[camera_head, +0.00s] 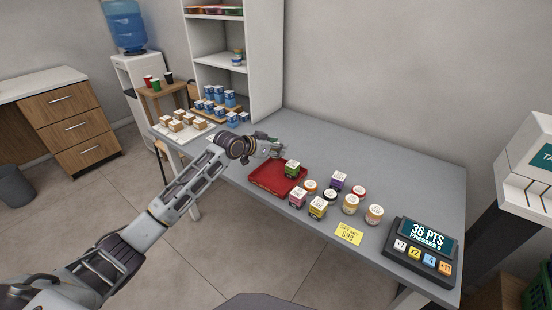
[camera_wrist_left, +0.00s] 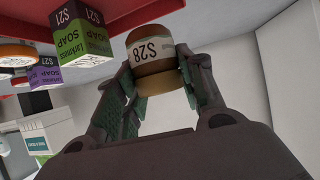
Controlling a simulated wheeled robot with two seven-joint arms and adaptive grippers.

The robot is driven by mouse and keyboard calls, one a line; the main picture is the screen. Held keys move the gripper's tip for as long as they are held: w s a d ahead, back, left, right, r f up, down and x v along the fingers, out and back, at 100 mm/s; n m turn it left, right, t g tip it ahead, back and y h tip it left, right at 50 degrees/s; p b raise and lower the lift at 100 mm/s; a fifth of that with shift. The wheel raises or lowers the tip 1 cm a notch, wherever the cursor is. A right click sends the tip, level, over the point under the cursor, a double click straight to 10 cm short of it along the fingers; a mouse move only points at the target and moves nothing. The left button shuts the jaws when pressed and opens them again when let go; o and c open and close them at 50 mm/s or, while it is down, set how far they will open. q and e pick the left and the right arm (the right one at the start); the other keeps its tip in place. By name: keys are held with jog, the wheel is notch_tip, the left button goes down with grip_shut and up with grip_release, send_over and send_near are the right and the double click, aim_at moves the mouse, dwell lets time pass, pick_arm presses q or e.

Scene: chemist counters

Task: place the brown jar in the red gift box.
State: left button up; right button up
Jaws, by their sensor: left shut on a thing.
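The red gift box (camera_head: 262,184), an open shallow tray, sits near the counter's front edge. A green soap box (camera_head: 292,168) stands in its far right part. My left gripper (camera_head: 275,150) is at the box's far side. In the left wrist view, the left gripper (camera_wrist_left: 158,80) is shut on the brown jar (camera_wrist_left: 150,50), which has a pale label reading S28. The jar is between both fingers, with the red box's edge (camera_wrist_left: 120,14) close by. The jar is not clear in the head view. My right gripper is not in view.
Several jars and soap boxes, among them a yellow-labelled box (camera_head: 318,208) and a purple box (camera_head: 338,181), stand right of the red box. A points display (camera_head: 424,248) is at the right end. The back of the counter (camera_head: 375,150) is clear.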

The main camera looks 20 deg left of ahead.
aim_at(272, 158)
pick_arm(q)
jog(key=shift+f, duration=0.55)
notch_tip(272, 158, down, 4)
jog(key=shift+r+b, duration=0.15)
jog(key=shift+b, duration=0.2)
jog(key=shift+f, duration=0.2)
jog(key=o, duration=0.7)
jog(key=shift+o, duration=0.4)
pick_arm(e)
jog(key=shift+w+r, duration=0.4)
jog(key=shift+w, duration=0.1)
pick_arm(q)
jog(key=shift+r, duration=0.15)
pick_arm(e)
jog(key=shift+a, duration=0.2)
